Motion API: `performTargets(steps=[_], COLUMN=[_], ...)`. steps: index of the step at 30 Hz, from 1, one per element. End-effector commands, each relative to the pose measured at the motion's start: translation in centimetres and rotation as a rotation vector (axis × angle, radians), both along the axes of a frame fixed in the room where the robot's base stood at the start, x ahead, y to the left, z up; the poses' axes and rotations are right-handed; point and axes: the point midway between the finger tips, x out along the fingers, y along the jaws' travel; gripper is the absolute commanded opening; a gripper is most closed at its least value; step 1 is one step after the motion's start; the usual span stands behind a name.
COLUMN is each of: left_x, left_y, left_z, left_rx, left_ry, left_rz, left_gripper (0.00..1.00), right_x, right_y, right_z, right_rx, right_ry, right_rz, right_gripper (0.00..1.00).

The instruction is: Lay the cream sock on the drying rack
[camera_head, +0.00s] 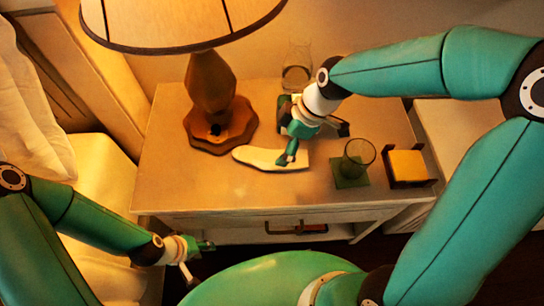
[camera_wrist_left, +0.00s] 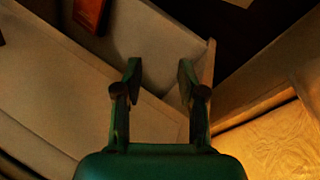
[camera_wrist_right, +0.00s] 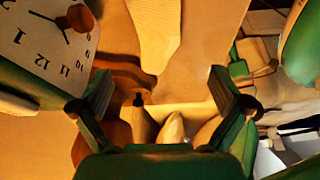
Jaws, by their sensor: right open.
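The cream sock (camera_head: 270,158) lies flat on the nightstand (camera_head: 210,190), in front of the lamp base. It also shows at the top of the right wrist view (camera_wrist_right: 155,30). My right gripper (camera_head: 315,143) is open and empty over the nightstand, with one finger close to the sock's right end in the head view. I cannot tell whether it touches. My left gripper (camera_head: 200,247) is low in front of the nightstand, and the left wrist view shows its fingers (camera_wrist_left: 160,75) apart and empty. I cannot make out the drying rack.
A lamp (camera_head: 210,90) stands behind the sock. A glass (camera_head: 358,155) on a green coaster (camera_head: 350,181) and a yellow block in a brown holder (camera_head: 407,165) stand to the right. A clock (camera_wrist_right: 45,40) is beside my right gripper. The nightstand's front left is clear.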

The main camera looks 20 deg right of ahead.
Motion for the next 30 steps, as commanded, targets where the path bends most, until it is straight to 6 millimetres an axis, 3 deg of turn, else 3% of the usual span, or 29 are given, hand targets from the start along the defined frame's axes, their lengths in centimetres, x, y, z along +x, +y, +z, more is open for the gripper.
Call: performTargets(steps=[3,11,20,29,30], left_x=[0.0,0.0,0.0,0.0,0.0], left_y=[0.0,0.0,0.0,0.0,0.0], left_z=[-0.2,-0.2,-0.3,-0.3,-0.3], left_rx=[0.0,0.0,0.0,0.0,0.0], left_ry=[0.0,0.0,0.0,0.0,0.0], left_rz=[0.0,0.0,0.0,0.0,0.0], left_gripper=[0.4,0.4,0.4,0.4,0.4], right_x=[0.2,0.5,1.3,1.4,1.4], right_y=[0.6,1.1,2.2,2.4,2.4], right_z=[-1.7,-3.2,-6.9,-7.4,-7.3], right_rx=[0.0,0.0,0.0,0.0,0.0], right_ry=[0.003,0.001,0.002,-0.001,-0.001], right_rz=[0.0,-0.001,0.0,-0.003,-0.003], right_gripper=[1.0,1.0,1.0,1.0,0.95])
